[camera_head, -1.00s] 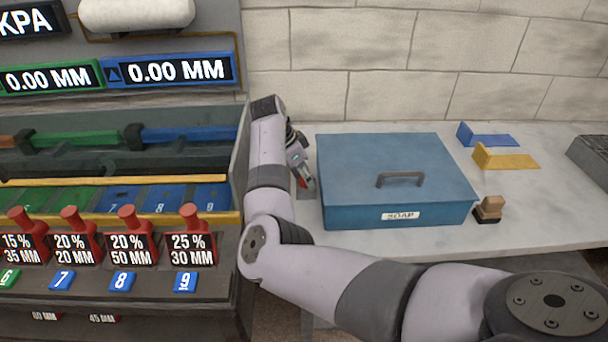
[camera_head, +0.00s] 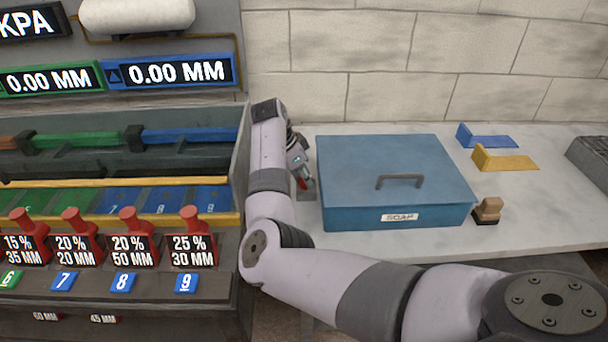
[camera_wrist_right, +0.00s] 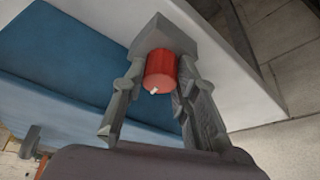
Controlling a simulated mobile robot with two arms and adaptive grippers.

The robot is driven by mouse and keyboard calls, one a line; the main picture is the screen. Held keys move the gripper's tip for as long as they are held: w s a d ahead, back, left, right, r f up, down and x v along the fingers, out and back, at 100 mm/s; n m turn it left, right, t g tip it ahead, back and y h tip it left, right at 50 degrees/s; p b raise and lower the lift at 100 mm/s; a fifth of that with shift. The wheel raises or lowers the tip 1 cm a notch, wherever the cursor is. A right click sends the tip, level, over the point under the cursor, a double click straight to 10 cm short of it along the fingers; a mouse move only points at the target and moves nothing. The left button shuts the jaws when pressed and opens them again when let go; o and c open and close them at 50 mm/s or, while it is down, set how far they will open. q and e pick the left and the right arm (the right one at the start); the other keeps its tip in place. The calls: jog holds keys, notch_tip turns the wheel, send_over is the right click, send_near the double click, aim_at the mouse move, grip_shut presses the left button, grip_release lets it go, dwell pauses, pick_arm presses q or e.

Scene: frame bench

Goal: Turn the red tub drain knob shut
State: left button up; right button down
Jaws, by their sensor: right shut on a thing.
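The red knob (camera_wrist_right: 160,70) is a short cylinder with a small white mark on its face. It sits against a grey block (camera_wrist_right: 165,30) beside the bench edge. My right gripper (camera_wrist_right: 161,78) is shut on the knob, one finger on each side. Most of the knob is hidden there. My left gripper is not in view.
The blue SOAP box (camera_head: 390,170) stands on the bench just right of my gripper. A wooden stamp (camera_head: 488,209) and blue (camera_head: 484,138) and yellow (camera_head: 503,160) brackets lie farther right. A dark rack with red handles (camera_head: 128,225) stands close on the left.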

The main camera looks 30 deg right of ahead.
jog(key=n+t+p, duration=0.1)
jog(key=n+p, duration=0.1)
jog(key=p, duration=0.2)
jog(key=n+t+p, duration=0.1)
jog(key=n+p, duration=0.2)
jog(key=p, duration=0.1)
jog(key=n+p, duration=0.2)
jog(key=p, duration=0.2)
jog(key=shift+s+d+r+n+t+y, duration=0.1)
jog(key=shift+s+r+n+t+y, duration=0.2)
jog(key=shift+t, duration=0.1)
jog(key=shift+w+f+n+t+y+p, duration=0.1)
jog(key=shift+f+n+t+y+p, duration=0.1)
jog(key=shift+n+p, duration=0.5)
jog(key=shift+f+n+t+y+p, duration=0.15)
jog(key=shift+n+p, duration=0.25)
jog(key=shift+p, duration=0.45)
jog(key=shift+r, duration=0.1)
jog(key=c, duration=1.3)
grip_release()
jog(key=shift+w, duration=0.1)
